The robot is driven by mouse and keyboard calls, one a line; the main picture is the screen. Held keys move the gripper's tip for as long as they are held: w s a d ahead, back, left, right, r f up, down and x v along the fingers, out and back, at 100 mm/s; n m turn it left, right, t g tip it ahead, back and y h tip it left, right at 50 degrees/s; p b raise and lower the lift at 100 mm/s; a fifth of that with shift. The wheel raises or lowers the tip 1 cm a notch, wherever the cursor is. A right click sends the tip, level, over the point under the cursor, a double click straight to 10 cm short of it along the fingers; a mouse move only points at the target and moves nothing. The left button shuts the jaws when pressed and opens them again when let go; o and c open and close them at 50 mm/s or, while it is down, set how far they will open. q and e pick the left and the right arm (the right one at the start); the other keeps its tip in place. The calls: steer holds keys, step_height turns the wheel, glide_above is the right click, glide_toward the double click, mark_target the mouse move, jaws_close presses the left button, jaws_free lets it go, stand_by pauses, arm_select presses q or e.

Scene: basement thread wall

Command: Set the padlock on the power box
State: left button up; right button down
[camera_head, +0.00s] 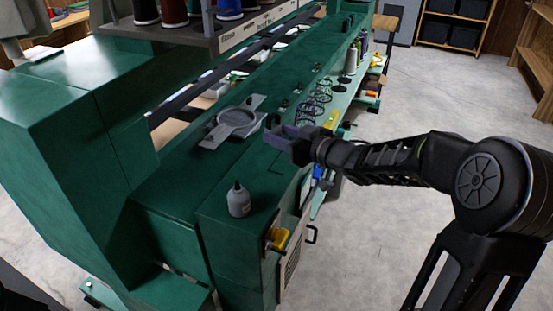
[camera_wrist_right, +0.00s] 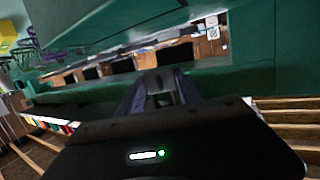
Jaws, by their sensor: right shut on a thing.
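My right gripper (camera_head: 290,141) is above the green machine top, near its right edge. Its purplish fingers are shut on a small dark thing (camera_wrist_right: 158,84), seen between them in the right wrist view. It is mostly hidden, and I cannot tell whether it is the padlock. No other padlock shows clearly. A yellow part (camera_head: 278,238) sits by a light vented panel (camera_head: 291,265) with a dark handle, low on the machine's front. This may be the power box; the gripper is above and apart from it. My left gripper is not in view.
A grey bottle (camera_head: 239,200) stands on the machine top (camera_head: 205,180) near the front corner. A grey round fixture (camera_head: 235,124) lies behind it. Thread cones (camera_head: 174,12) stand on a rack above. The concrete floor (camera_head: 420,95) at right is open.

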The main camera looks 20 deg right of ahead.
mark_target(280, 161)
steer(key=shift+f, duration=1.15)
steer(key=shift+f, duration=1.85)
steer(key=shift+f, duration=0.2)
steer(key=c, duration=0.8)
jaws_free()
steer(key=shift+r, duration=0.25)
steer(key=b+v, duration=0.1)
steer(key=v, duration=1.1)
steer(key=shift+f, duration=0.15)
